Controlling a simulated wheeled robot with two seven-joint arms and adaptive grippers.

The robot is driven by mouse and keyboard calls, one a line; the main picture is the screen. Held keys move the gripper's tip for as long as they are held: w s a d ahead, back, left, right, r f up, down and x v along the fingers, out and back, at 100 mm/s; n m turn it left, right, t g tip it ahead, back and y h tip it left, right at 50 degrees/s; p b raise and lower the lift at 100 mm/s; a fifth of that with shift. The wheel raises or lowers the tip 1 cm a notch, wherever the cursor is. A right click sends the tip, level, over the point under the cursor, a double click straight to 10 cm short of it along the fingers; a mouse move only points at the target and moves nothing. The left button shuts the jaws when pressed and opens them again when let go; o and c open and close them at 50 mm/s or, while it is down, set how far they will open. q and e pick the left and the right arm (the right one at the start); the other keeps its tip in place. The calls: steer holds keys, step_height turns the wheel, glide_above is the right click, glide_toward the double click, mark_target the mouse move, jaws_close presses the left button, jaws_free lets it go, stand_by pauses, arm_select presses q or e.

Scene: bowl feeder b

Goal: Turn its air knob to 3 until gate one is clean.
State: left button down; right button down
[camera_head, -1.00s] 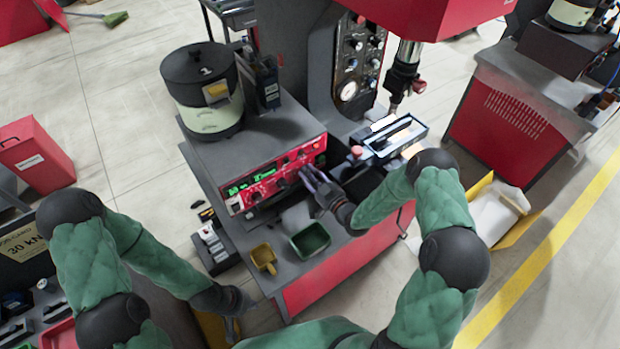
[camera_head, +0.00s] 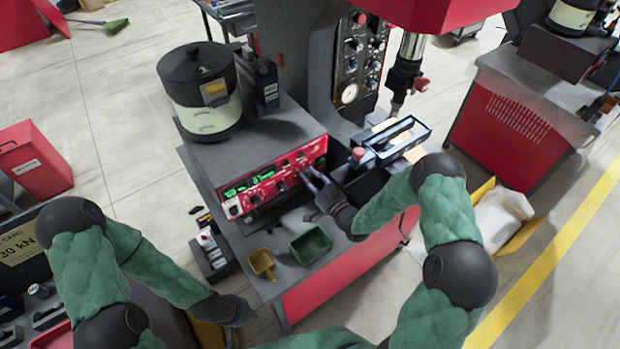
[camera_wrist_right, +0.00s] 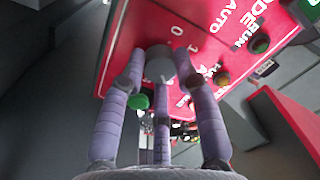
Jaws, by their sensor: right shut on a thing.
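The bowl feeder (camera_head: 205,118), a black-lidded drum with a pale lower band, stands on a grey bench. The red control panel (camera_head: 234,208) below it has green displays and several knobs. My right gripper (camera_head: 306,174) is at the right part of this panel. In the right wrist view its purple fingers close around a grey round knob (camera_wrist_right: 159,64), with the white figures 0 and 1 printed beside it. The knob's pointer is not visible, and its label cannot be made out. My left gripper (camera_head: 233,322) hangs low, left of the bench front; its fingers are unclear. Gate one cannot be identified.
A green tray (camera_head: 311,245) and a yellow scoop (camera_head: 262,263) lie on the bench front. A black-framed fixture (camera_head: 396,140) stands right of the panel under the press. A green knob (camera_wrist_right: 138,101) is close to my right fingers.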

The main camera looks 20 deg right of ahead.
steer(key=shift+w+r, duration=0.1)
steer(key=shift+r, duration=0.05)
steer(key=c, duration=0.9)
jaws_free()
steer(key=v, duration=1.2)
